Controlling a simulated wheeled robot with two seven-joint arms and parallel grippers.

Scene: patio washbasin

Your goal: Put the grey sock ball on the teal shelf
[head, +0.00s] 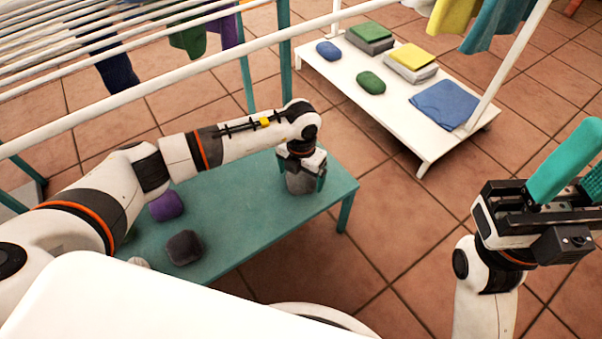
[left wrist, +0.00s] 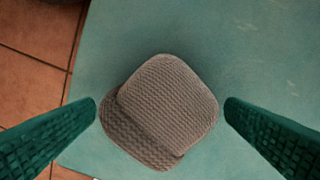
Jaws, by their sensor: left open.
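The grey sock ball (head: 300,184) rests on the teal shelf (head: 250,215), near its right end. In the left wrist view the ball (left wrist: 168,110) is a ribbed, rounded bundle with a folded flap, lying on the teal surface (left wrist: 250,50). My left gripper (head: 305,180) points down over the ball, with one finger on each side. In the left wrist view the fingers (left wrist: 162,112) are open, with a gap between each finger and the ball. My right gripper (head: 578,165) is raised at the right edge, its teal fingers apart and empty, partly cut off.
A dark sock ball (head: 184,247) and a purple one (head: 166,205) lie on the shelf's left part. A low white rack (head: 400,130) behind holds folded cloths and sock balls. White drying rails (head: 180,82) cross the upper left. Tiled floor is clear between shelf and rack.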

